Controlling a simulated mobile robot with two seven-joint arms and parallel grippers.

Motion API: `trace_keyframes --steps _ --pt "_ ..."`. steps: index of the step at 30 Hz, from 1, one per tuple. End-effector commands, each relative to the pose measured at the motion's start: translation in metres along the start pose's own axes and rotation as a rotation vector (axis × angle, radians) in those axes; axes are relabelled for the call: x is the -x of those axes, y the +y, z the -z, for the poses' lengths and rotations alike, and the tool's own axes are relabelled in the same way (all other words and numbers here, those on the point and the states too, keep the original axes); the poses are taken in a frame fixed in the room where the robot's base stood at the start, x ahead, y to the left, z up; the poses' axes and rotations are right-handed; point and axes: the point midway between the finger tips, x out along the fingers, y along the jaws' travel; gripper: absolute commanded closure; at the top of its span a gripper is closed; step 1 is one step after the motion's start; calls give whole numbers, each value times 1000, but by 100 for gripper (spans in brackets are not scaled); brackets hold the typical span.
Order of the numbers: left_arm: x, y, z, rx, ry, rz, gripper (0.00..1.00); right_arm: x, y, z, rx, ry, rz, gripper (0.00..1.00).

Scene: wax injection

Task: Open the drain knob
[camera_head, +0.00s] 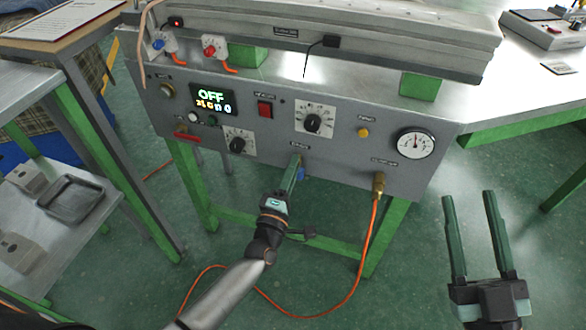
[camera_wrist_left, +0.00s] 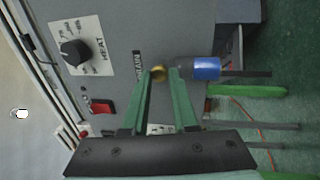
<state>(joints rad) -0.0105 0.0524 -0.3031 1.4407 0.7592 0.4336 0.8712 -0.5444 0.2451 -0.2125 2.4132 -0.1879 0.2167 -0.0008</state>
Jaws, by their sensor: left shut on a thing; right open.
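The drain knob shows in the left wrist view as a brass fitting (camera_wrist_left: 158,72) beside the DRAIN label (camera_wrist_left: 138,66), with a blue cylindrical part (camera_wrist_left: 206,69) to its right. In the head view the blue part (camera_head: 301,174) shows low on the grey machine panel (camera_head: 270,145). My left gripper (camera_head: 296,163) reaches up to the panel there. Its fingertips (camera_wrist_left: 166,72) are shut on the brass drain knob, and the blue part lies just outside the right finger. The fingers partly hide the knob. My right gripper (camera_head: 468,196) is open and empty at the right, away from the panel.
An orange hose (camera_head: 368,240) hangs from a brass fitting (camera_head: 378,184). Green legs stand below. A metal shelf is at left.

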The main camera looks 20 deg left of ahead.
Motion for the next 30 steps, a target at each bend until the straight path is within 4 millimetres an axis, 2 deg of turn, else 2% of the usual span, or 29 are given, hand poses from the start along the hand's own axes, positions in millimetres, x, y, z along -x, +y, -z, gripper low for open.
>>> trace_keyframes --steps 8,9,16,25,29,30 --pt "0 0 0 3 0 1 100 0 0 0 0 1 0 50" --pt "0 0 0 3 0 1 71 0 0 0 0 1 0 50" --pt "0 0 0 1 0 1 45 0 0 0 0 1 0 50" --pt "2 0 0 0 0 1 44 0 0 1 -1 1 0 50" --pt "15 0 0 -1 0 3 44 -1 1 -2 -8 -18 -1 50" --pt "21 0 0 -1 0 3 44 -1 1 -9 -16 -45 -2 50"
